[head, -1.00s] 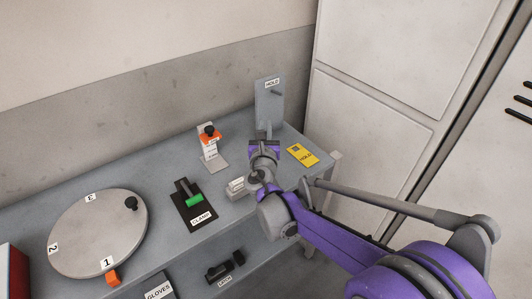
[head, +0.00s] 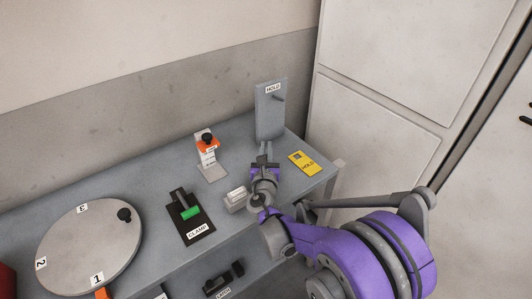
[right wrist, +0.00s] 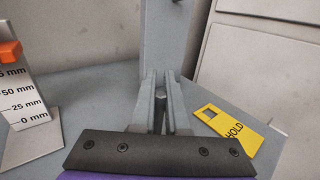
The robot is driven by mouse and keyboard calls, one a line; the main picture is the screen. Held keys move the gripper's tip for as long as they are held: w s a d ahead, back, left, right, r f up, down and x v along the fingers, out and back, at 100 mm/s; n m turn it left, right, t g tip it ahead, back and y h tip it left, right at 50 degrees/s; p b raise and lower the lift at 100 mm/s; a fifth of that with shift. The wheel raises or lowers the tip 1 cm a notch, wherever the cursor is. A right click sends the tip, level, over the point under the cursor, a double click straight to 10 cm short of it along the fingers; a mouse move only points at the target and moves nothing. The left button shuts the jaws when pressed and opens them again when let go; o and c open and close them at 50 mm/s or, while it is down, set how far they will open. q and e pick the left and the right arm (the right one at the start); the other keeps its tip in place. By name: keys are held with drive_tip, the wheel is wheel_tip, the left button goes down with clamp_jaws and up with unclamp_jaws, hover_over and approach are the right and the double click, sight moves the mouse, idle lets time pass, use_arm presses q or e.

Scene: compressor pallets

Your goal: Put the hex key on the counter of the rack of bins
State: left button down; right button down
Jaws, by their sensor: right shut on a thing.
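My right gripper (head: 263,150) is over the grey bench, in front of the upright grey HOLD board with its peg. In the right wrist view its fingers (right wrist: 160,100) are shut on a small dark grey piece (right wrist: 160,92), which looks like the end of the hex key. Most of the piece is hidden between the fingers. The rack of bins and its counter are not in view. My left gripper is not in view.
The HOLD board (head: 270,112) stands just beyond the gripper. A yellow HOLD tag (head: 303,162) lies to its right. A step gauge (head: 207,158), a small grey block (head: 236,200), a clamp (head: 188,214) and a turntable (head: 85,245) stand to the left.

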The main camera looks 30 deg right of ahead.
drive_tip(key=shift+f, duration=0.6)
drive_tip(key=shift+f, duration=0.15)
drive_tip(key=c, duration=0.9)
unclamp_jaws()
